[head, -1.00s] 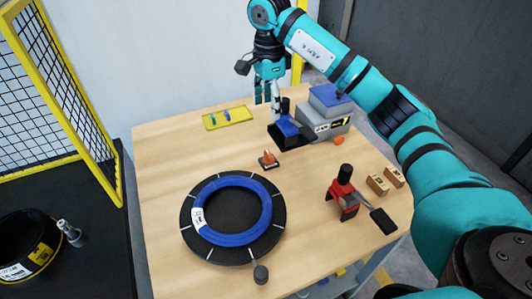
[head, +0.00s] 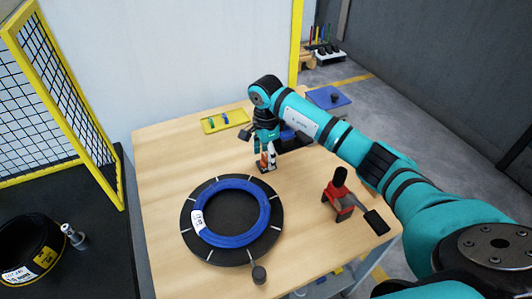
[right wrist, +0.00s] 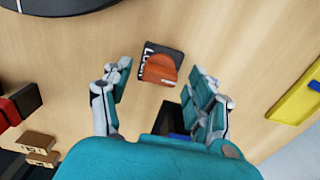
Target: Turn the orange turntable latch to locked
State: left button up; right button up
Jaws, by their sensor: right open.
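The orange latch (head: 264,160) stands on a small dark base on the table, just behind the turntable. In the right wrist view the orange latch (right wrist: 160,69) sits on a dark plate with partly hidden white lettering. My right gripper (head: 265,160) is over the latch, pointing down. In the right wrist view my right gripper (right wrist: 155,95) is open, with one finger on each side below the latch, apart from it. The black turntable (head: 188,220) carries a blue coil (head: 232,240) with a white label. My left gripper is not in view.
A red tool (head: 340,192) with a black handle stands at the table's right. A yellow tray (head: 224,120) with small items lies at the back. A knob (head: 259,274) juts from the turntable's front. Bare table (head: 160,165) lies left of the latch.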

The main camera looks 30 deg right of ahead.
jog(key=shift+f, duration=0.1)
jog(key=c, duration=1.2)
jog(key=shift+o, duration=0.2)
jog(key=shift+m, duration=0.3)
jog(key=m+b, duration=0.1)
jog(key=m, duration=0.2)
jog(key=m+b, duration=0.1)
jog(key=m, duration=0.3)
jog(key=shift+m, duration=0.4)
jog(key=m, duration=0.4)
jog(key=shift+m+b, duration=0.3)
jog(key=m, duration=0.4)
jog(key=shift+m, duration=0.4)
